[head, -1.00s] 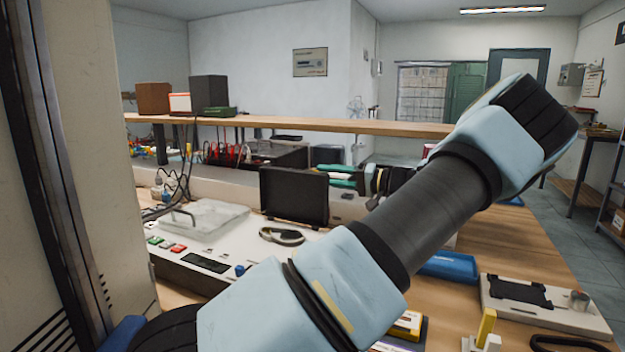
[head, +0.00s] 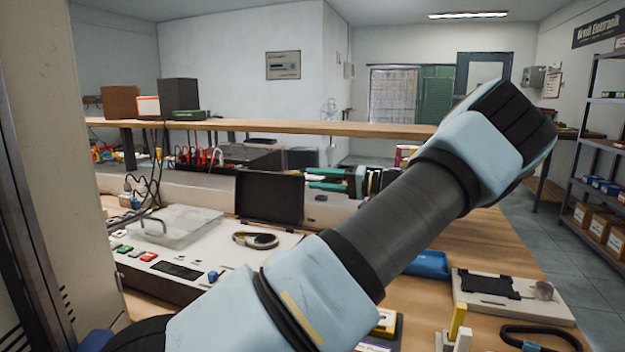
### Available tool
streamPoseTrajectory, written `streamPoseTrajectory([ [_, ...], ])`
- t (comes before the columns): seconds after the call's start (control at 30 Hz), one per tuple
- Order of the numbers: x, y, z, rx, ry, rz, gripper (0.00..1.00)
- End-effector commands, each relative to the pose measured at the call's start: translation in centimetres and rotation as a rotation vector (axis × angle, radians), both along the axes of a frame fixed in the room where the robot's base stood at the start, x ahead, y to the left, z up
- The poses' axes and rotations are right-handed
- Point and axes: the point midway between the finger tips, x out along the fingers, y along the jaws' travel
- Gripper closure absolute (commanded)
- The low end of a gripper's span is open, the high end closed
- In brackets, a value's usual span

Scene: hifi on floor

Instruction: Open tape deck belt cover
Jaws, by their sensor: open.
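A long pale deck unit (head: 155,285) with coloured buttons and a blue knob lies on the bench at the left. A clear, low cover with a bent handle (head: 180,228) sits on its back left part and looks shut. A black flat panel (head: 269,198) stands upright at the back of the unit; I cannot tell which of the two is the belt cover. A dark belt-like loop (head: 256,240) lies on the deck's top. My gripper (head: 312,179) has green fingers, open and pointing left, close by the panel's right edge. I cannot tell whether they touch it. My arm hides the bench behind it.
A raised wooden shelf (head: 280,127) runs behind the unit. A blue case (head: 428,264), a pale plate with a black part (head: 515,295), a yellow-and-white piece (head: 456,328) and a black loop (head: 540,335) lie on the right side of the bench.

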Motion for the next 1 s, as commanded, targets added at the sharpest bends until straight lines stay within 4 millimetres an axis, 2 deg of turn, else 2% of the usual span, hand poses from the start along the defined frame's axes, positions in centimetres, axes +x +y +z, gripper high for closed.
streamPoseTrajectory([
  [1.0, -2.6, -6.3, 0.0, 0.0, -0.001, -0.001, 0.58],
])
